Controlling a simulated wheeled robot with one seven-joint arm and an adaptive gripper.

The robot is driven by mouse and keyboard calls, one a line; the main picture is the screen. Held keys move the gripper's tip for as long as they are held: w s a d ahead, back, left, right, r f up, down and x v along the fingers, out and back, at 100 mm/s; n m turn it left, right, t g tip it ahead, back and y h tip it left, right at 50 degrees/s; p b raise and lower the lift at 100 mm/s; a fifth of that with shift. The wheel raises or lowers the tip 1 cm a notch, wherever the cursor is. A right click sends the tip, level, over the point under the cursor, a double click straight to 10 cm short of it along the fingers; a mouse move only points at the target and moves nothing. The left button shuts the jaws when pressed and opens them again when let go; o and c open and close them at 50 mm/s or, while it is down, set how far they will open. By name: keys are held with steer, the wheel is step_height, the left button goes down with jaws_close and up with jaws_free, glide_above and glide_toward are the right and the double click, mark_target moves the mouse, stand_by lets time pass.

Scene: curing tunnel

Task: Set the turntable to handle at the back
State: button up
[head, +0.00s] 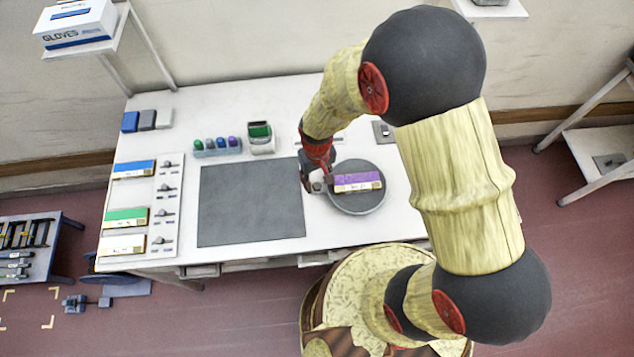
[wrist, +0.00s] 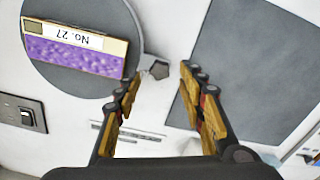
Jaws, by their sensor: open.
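The turntable (head: 358,207) is a round grey disc on the white bench, right of the dark mat; it also shows at the upper left of the wrist view (wrist: 72,83). A purple and cream block (head: 358,180) labelled No. 27 lies on it. A small dark knob, apparently the handle (wrist: 155,69), sticks out at the disc's edge on the mat side, which is left in the head view. My gripper (head: 313,187) is open and empty at this left edge. In the wrist view its fingertips (wrist: 160,82) point toward the knob, with the knob between their lines.
The dark mat (head: 250,202) lies flat left of my gripper. A cup with a green top (head: 261,138) and a rack of coloured bottles (head: 216,146) stand behind it. A switch plate (head: 383,131) is behind the turntable. A panel with sliders (head: 165,205) is at far left.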

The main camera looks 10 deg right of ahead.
steer(key=shift+f, duration=1.45)
steer(key=shift+c, duration=0.8)
jaws_close()
